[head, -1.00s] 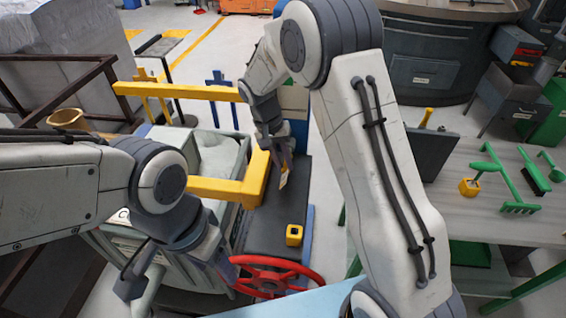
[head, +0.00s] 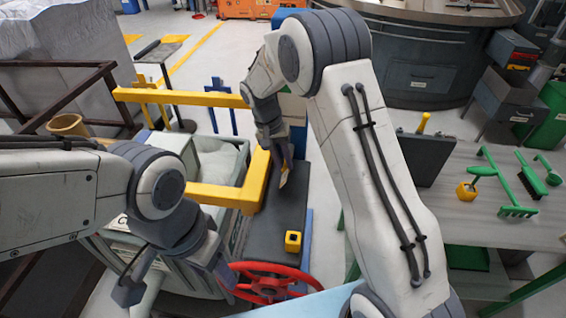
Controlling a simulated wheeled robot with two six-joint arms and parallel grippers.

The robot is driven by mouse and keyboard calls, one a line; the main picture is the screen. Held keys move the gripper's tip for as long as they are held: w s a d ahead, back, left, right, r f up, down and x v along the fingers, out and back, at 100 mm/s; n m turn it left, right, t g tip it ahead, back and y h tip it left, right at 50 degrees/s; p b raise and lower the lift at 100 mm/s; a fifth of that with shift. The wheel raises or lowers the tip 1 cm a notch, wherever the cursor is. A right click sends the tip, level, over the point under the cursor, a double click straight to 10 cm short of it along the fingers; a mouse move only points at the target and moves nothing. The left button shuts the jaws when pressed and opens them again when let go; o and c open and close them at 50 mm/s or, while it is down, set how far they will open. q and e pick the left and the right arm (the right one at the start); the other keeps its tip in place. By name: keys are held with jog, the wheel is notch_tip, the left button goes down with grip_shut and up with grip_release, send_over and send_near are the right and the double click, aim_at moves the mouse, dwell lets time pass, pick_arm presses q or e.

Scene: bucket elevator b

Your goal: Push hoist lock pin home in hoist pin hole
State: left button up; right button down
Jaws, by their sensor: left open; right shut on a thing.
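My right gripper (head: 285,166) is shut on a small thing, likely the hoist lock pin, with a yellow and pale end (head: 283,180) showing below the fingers. It hangs over the dark platform, just right of the yellow bar's corner. The fingers hide most of the pin. A small yellow block with a dark opening (head: 293,241) sits on the platform, nearer to me and apart from the pin. I cannot tell whether that opening is the hoist pin hole. My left gripper (head: 178,284) is open and empty, left of the red handwheel (head: 268,285).
The yellow bar frame (head: 215,194) lies between the grey bin (head: 222,160) and the platform (head: 277,220). A workbench (head: 455,215) at right carries green tools, a brush and a yellow block. My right arm covers the middle of the view.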

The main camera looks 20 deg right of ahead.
jog(key=shift+w, duration=0.1)
jog(key=c, duration=0.7)
grip_release()
jog(key=shift+d, duration=0.1)
jog(key=shift+w+r, duration=0.15)
jog(key=shift+r, duration=0.25)
jog(key=b+v, duration=0.3)
jog(key=v, duration=0.6)
jog(key=shift+a+r, duration=0.2)
jog(key=shift+r, duration=0.1)
